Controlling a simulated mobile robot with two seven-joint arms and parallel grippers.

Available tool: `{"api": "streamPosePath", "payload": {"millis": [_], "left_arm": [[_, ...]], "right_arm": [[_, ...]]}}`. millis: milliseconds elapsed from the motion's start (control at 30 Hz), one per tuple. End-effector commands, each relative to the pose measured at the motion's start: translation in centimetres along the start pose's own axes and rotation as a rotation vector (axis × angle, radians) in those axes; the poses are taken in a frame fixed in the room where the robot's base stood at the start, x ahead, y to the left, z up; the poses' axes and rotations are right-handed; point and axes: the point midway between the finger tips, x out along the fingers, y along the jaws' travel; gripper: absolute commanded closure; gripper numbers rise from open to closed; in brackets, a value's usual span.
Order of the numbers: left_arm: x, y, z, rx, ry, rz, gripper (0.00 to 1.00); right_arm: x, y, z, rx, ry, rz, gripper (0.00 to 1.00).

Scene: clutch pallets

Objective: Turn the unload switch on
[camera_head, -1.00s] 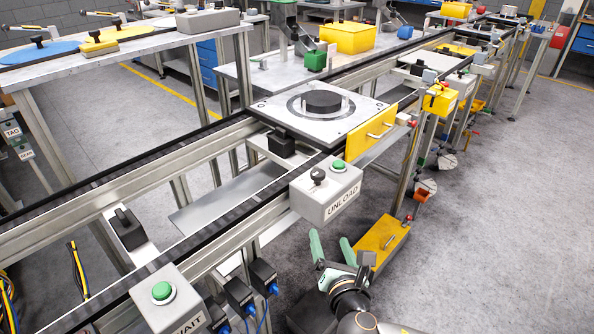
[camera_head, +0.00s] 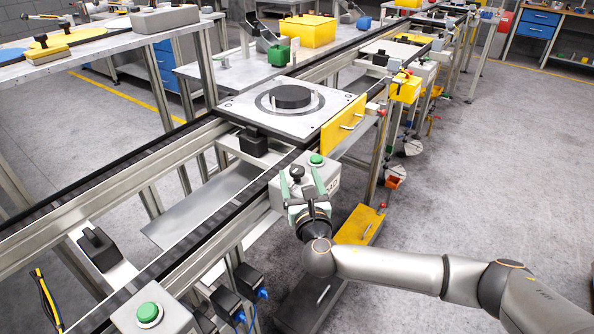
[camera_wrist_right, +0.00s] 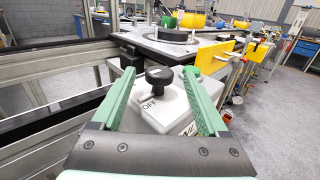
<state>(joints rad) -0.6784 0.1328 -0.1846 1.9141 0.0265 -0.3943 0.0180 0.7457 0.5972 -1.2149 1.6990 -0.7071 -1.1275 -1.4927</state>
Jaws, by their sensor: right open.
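The unload switch is a black rotary knob (camera_wrist_right: 159,76) on a light grey box (camera_wrist_right: 175,105). In the right wrist view the word OFF shows on the box top near the knob. In the head view the knob (camera_head: 297,172) and box (camera_head: 331,186) sit at the conveyor's front side, with a green button (camera_head: 316,159) behind the knob. My right gripper (camera_head: 300,183) is open, its green fingers reaching over the box. In the right wrist view the fingers (camera_wrist_right: 158,95) stand wide apart with the knob between and beyond them, apparently untouched. My left gripper is not in view.
A pallet plate (camera_head: 245,104) with a black disc lies on the conveyor behind the box. A yellow plate with a handle (camera_head: 343,124) stands just right of it. Another box with a green button (camera_head: 149,313) is at the front left. Open floor lies to the right.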

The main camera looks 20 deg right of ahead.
Motion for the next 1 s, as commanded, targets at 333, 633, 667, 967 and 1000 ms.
{"api": "streamPosePath", "payload": {"millis": [333, 633, 667, 967, 1000], "left_arm": [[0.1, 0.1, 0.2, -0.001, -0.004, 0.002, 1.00], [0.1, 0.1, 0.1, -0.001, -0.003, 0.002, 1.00], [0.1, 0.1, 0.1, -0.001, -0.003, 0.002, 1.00], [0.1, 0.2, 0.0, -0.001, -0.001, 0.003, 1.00], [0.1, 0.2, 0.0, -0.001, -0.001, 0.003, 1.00]], "right_arm": [[2.8, 0.0, 0.0, 0.001, 0.001, 0.001, 0.23], [2.9, 0.0, 0.0, 0.001, 0.001, 0.001, 0.28], [2.9, 0.0, 0.0, 0.001, 0.001, 0.001, 0.31], [2.9, 0.0, 0.0, 0.001, 0.001, 0.001, 0.65], [2.9, 0.0, 0.0, 0.001, 0.001, 0.001, 0.69]]}}
